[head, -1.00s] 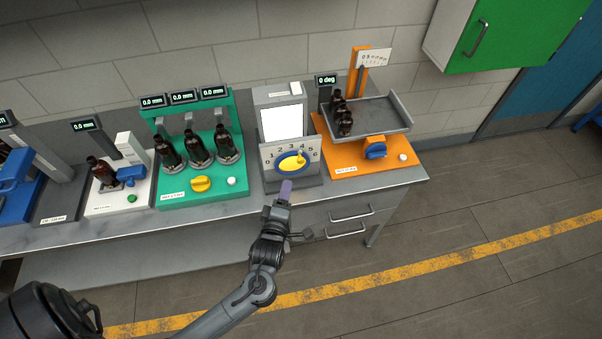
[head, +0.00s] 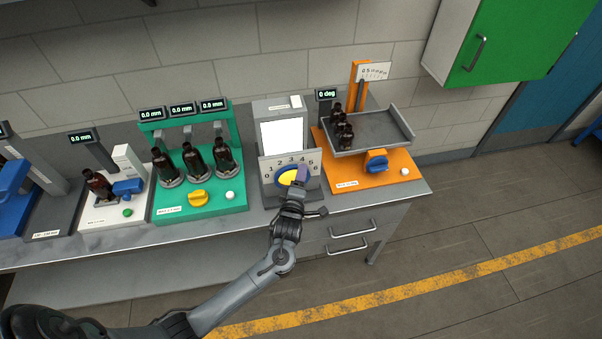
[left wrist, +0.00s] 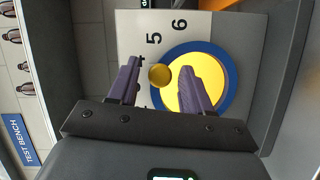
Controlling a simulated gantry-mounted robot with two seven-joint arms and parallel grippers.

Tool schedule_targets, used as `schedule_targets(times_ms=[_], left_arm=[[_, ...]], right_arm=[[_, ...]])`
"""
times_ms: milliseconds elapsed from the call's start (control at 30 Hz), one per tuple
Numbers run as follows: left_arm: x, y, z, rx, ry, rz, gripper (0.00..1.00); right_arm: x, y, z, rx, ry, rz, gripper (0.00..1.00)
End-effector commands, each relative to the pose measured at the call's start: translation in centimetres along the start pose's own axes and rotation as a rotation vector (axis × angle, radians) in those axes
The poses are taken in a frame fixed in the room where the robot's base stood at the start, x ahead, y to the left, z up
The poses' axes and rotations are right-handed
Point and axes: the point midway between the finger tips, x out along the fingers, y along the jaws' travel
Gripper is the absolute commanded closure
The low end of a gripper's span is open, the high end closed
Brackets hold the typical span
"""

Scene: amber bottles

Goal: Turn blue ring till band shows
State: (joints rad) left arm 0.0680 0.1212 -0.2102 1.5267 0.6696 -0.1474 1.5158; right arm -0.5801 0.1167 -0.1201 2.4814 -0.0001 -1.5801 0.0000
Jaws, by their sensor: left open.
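The blue ring (head: 281,184) surrounds a yellow disc (head: 286,178) on the grey unit with a lit white screen (head: 282,134). No band is visible on the screen. In the left wrist view the blue ring (left wrist: 232,88) and a small round yellow knob (left wrist: 159,75) show clearly. My left gripper (head: 303,174) is at the dial's right side, covering part of it. In the left wrist view its open purple fingers (left wrist: 158,62) stand either side of the knob, with visible gaps. My right gripper is out of view.
An orange station (head: 372,177) with a tilting grey tray (head: 380,127) stands close on the right. A green station (head: 215,203) with several amber bottles stands on the left. A white station (head: 113,208) is farther left. The floor in front is clear.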

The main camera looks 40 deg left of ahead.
Motion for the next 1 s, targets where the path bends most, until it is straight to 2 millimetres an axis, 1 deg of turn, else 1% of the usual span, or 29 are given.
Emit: schedule_targets(times_ms=[33, 200, 500, 567, 833, 1000], left_arm=[[0.5, 0.1, 0.0, 0.002, 0.0, 0.001, 0.51], [1.4, 0.0, 0.0, 0.001, 0.0, 0.0, 0.51], [1.5, 0.0, 0.0, 0.0, 0.0, 0.0, 0.51], [1.5, 0.0, 0.0, 0.0, 0.0, 0.0, 0.59], [1.5, 0.1, 0.0, 0.0, 0.0, 0.001, 1.0], [1.5, 0.1, 0.1, 0.018, 0.001, -0.007, 1.0]], right_arm=[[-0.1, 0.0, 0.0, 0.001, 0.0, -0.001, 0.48], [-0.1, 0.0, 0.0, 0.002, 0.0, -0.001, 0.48], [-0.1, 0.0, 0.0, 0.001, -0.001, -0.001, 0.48], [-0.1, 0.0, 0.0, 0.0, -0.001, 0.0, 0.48], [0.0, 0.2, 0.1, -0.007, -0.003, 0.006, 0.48], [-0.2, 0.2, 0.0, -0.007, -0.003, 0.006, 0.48]])
